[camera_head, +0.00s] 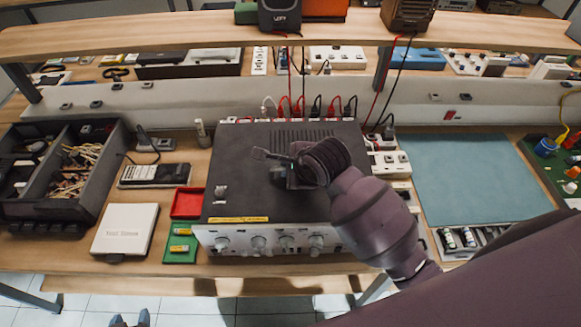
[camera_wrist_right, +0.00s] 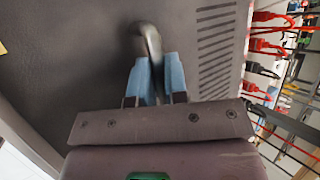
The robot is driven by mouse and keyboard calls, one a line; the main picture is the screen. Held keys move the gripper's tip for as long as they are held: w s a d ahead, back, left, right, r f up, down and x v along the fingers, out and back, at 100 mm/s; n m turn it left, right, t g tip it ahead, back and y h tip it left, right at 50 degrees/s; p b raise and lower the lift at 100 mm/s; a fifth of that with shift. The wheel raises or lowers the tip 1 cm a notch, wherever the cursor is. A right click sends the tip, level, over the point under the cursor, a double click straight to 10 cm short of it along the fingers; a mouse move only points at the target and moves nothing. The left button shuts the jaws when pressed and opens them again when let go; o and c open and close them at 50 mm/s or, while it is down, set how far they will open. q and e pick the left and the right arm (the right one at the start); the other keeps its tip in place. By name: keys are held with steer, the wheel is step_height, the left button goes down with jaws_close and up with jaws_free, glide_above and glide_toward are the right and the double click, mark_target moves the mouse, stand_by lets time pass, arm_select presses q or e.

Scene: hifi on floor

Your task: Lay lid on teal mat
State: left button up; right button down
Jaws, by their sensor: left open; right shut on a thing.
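The lid (camera_head: 240,180) is a dark grey metal cover with vent slots at the back. It is on top of the hifi (camera_head: 280,241), whose silver front has several knobs. Whether a gap lies between them I cannot tell. My right gripper (camera_head: 272,158) is over the lid's middle. In the right wrist view its blue fingers (camera_wrist_right: 154,82) are shut on the lid's bent metal handle (camera_wrist_right: 148,38). The teal mat (camera_head: 470,178) lies flat and bare on the bench, to the right of the hifi. My left gripper is not in view.
White power strips (camera_head: 388,162) and plugged cables stand between the hifi and mat. A battery holder (camera_head: 470,240) is at the mat's front edge, a green board (camera_head: 560,170) to its right. A dark divided box (camera_head: 60,170) is far left; a shelf (camera_head: 190,38) crosses the back.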

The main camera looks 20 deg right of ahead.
steer(key=shift+f, duration=0.2)
steer(key=c, duration=1.1)
jaws_free()
steer(key=shift+w+d+f, duration=0.1)
steer(key=shift+w+f, duration=0.05)
steer(key=shift+c, duration=0.2)
steer(key=shift+s+f, duration=0.15)
steer(key=shift+s, duration=0.05)
